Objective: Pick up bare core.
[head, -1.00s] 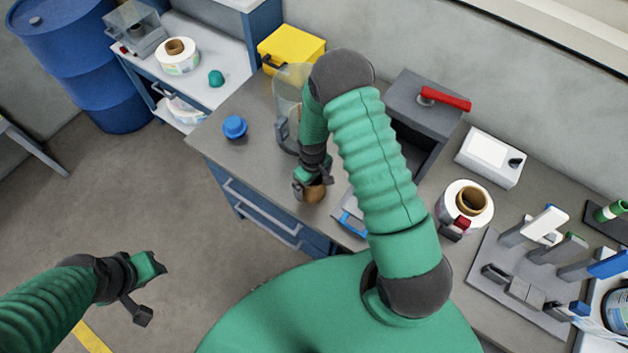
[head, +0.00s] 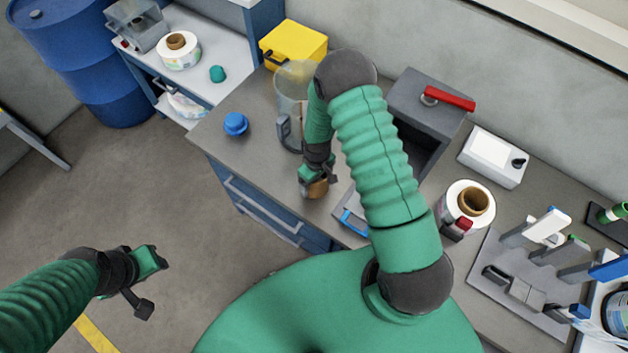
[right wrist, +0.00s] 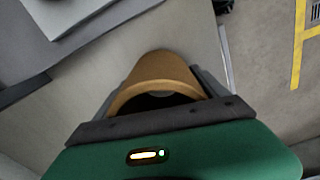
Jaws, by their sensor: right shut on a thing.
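The bare core (head: 317,188) is a short brown cardboard tube near the front edge of the grey worktop. My right gripper (head: 318,180) is shut on it from above, and the fingers cover part of it. In the right wrist view the core (right wrist: 160,75) sits between the jaws, with its open end facing the palm. I cannot tell whether it touches the worktop. My left gripper (head: 150,283) is open and empty over the floor at the lower left.
A blue cap-like piece (head: 235,124) stands left on the worktop (head: 262,165). A clear container (head: 291,90) stands behind my right arm. A grey box with a red handle (head: 449,98), a white device (head: 492,158) and a label reel (head: 483,190) are to the right.

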